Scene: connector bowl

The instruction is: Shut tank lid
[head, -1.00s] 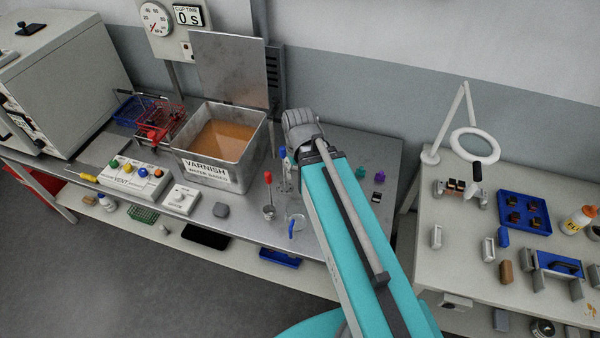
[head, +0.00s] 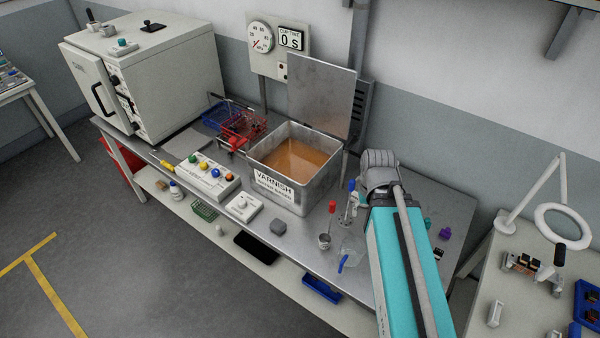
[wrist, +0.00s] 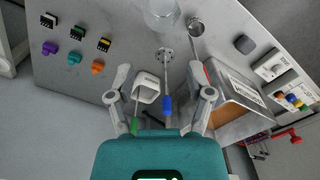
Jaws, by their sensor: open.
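The metal varnish tank (head: 318,200) stands on the steel bench, with amber varnish (head: 297,158) showing in its open top. Its flat metal lid (head: 322,92) stands upright at the tank's back edge, open. In the wrist view the tank (wrist: 243,87) is to the right of my gripper (wrist: 160,72). My gripper is open, with its fingers spread on either side of a blue-tipped tool and a white holder. In the head view my arm ends to the right of the tank, and its fingers are hidden.
The red wire basket (head: 241,126) is left of the tank. A control box (head: 208,176) and timer knob box (head: 243,207) sit in front.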

